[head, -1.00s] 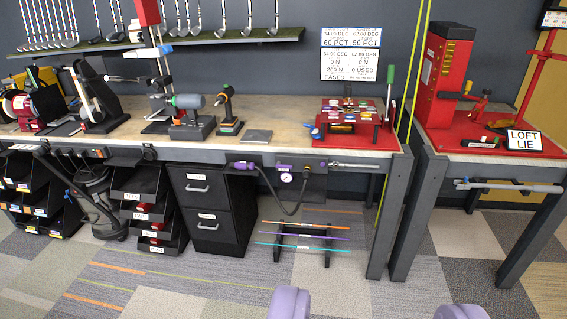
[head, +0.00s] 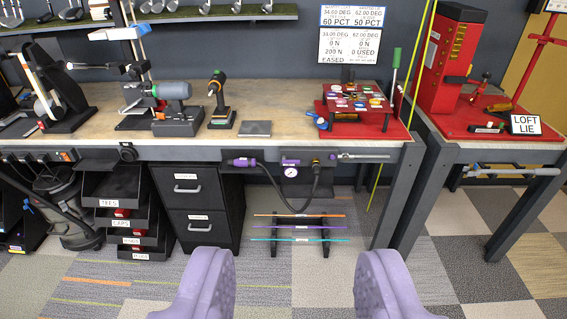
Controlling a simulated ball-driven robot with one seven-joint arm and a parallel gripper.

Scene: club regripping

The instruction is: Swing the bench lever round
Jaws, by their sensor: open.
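My gripper (head: 296,272) shows as two thick lavender fingers at the bottom of the view. They are wide apart with nothing between them, and their lower parts are cut off. They are in front of the workbench (head: 110,98), apart from it. A green-handled upright lever (head: 395,66) stands at the bench's right end, by a red base. A silver bar (head: 362,157) sticks out along the bench's front edge, right of a purple fitting. I cannot tell which of these is the bench lever. Nothing hides either one.
A red loft-lie machine (head: 450,60) stands on a separate right-hand table, with another silver bar (head: 510,171) at its front. A black drawer cabinet (head: 195,205) and a low rack of coloured shafts (head: 300,228) stand below the bench. A gauge hose (head: 315,190) hangs there.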

